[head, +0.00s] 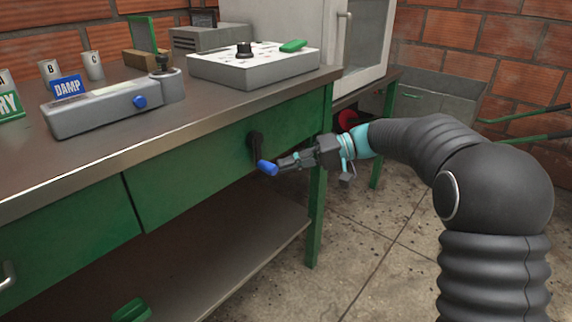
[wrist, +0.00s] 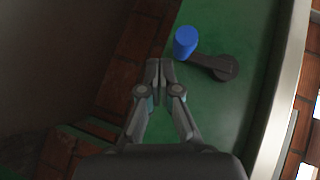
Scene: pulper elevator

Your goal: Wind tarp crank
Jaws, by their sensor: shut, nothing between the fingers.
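The crank is a dark arm (head: 255,146) with a blue handle (head: 267,168), mounted on the green front panel of the bench, near its right end. In the wrist view its dark arm (wrist: 212,67) and blue handle (wrist: 186,42) show just ahead and to the right of my fingertips. My gripper (head: 283,164) is in front of the panel, just right of the blue handle in the head view. In the wrist view my gripper (wrist: 160,68) has its fingertips together with nothing between them. The fingertips appear close to the handle but not around it. No tarp is visible.
The bench top (head: 190,102) carries a grey meter (head: 110,110), a white control box (head: 252,66) and several small cups. A lower shelf (head: 215,262) runs under the panel. A bench leg (head: 316,215) stands behind my gripper. Concrete floor (head: 375,265) is open at right.

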